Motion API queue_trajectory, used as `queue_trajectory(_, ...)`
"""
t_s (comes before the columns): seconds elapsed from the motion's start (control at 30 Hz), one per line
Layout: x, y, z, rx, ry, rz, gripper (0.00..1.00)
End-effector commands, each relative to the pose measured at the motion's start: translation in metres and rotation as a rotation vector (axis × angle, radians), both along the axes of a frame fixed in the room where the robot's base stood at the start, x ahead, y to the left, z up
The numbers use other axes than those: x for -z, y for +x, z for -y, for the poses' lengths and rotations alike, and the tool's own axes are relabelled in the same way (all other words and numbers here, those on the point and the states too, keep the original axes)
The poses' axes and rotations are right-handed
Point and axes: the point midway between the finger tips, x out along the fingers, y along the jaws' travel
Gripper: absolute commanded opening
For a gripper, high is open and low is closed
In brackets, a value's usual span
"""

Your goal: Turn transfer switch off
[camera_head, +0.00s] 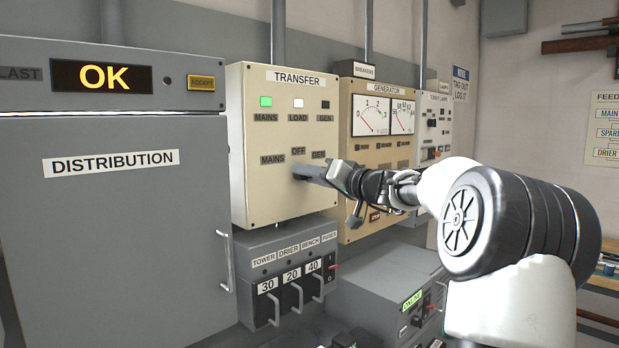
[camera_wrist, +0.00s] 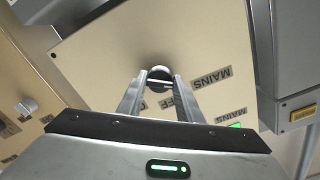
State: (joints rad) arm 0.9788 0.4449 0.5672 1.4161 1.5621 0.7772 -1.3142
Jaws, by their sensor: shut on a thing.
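The cream transfer panel (camera_head: 272,205) is on the wall, with position labels MAINS, OFF and GEN around its rotary switch. My gripper (camera_head: 308,172) reaches it from the right, and its fingers hide the switch in the head view. In the wrist view, the dark round transfer switch knob (camera_wrist: 159,73) sits between the two fingertips of my gripper (camera_wrist: 158,84), which are shut on it. Where the knob points is hard to tell. Above it, the MAINS lamp (camera_head: 266,101) is lit green, the LOAD lamp (camera_head: 298,103) is white, and the GEN lamp (camera_head: 325,105) is dark.
The grey distribution cabinet (camera_head: 110,230) is left, its display (camera_head: 103,77) reading OK. The generator panel (camera_head: 372,160) with two dials is right, behind my arm. Below are a breaker box (camera_head: 262,250) with protruding handles and a grey unit (camera_head: 375,290) marked ONLINE.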

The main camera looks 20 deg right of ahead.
Motion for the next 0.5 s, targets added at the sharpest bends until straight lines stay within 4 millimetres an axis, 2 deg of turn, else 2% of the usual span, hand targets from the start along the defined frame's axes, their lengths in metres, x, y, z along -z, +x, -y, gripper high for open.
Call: queue_trajectory(0.5,0.0013,-0.0003,-0.0011,-0.001,0.381,-0.138,0.1)
